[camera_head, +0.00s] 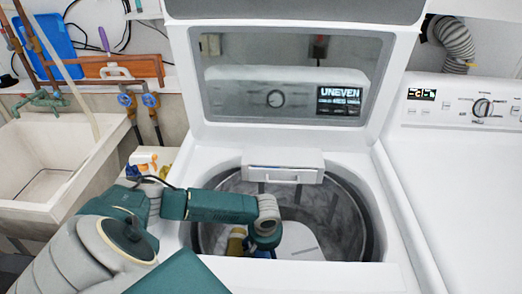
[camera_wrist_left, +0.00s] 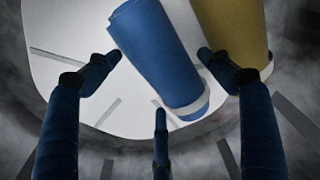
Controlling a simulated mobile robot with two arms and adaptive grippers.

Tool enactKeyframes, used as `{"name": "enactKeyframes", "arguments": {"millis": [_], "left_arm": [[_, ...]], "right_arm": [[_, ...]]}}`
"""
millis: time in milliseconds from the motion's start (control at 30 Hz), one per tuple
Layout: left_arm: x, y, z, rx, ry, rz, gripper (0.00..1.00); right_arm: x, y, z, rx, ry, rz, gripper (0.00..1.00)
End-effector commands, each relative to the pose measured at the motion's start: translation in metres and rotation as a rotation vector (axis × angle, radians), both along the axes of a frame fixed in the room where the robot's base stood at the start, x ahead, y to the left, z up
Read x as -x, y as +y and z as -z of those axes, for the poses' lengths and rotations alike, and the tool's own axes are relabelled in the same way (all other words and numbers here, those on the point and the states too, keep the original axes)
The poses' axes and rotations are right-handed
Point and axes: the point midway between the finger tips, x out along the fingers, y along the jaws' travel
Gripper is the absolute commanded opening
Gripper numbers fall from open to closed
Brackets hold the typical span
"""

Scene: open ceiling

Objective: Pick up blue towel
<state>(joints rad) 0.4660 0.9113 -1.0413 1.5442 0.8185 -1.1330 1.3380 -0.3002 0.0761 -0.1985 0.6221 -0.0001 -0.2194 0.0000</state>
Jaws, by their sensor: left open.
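The blue towel (camera_wrist_left: 162,52) is rolled up with a white band near its lower end. It lies tilted on the pale surface inside the washer drum, seen in the left wrist view. My left gripper (camera_wrist_left: 157,78) has its three dark blue fingers spread, with the towel in view between and beyond them. I see no grip on it, and cannot tell whether a finger touches it. In the head view my left gripper (camera_head: 263,240) reaches down into the open washer drum and hides most of the blue towel. My right gripper is not in view.
A yellow rolled towel (camera_wrist_left: 236,35) lies right beside the blue one; it also shows in the head view (camera_head: 236,242). The drum wall (camera_head: 350,215) surrounds my gripper. The washer lid (camera_head: 295,85) stands open. A second white machine (camera_head: 465,190) is at right, a sink (camera_head: 55,160) at left.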

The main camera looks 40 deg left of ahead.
Motion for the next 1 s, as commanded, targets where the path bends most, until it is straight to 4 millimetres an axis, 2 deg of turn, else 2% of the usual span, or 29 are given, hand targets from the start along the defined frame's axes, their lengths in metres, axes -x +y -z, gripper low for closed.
{"name": "enactKeyframes", "arguments": {"millis": [100,200,433,667,1000], "left_arm": [[-0.002,0.001,0.016,0.000,0.000,-0.002,0.80],[-0.003,0.002,0.023,-0.001,-0.001,0.000,0.80],[-0.003,0.002,0.024,0.000,-0.001,0.000,0.80],[-0.003,0.002,0.024,-0.001,-0.001,0.000,0.34],[-0.004,0.002,0.020,0.000,-0.004,0.000,0.33]], "right_arm": [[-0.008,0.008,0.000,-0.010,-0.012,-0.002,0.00],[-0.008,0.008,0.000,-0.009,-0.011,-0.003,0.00],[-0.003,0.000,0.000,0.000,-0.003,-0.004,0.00],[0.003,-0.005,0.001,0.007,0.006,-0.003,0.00],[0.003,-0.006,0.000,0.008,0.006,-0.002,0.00]]}}
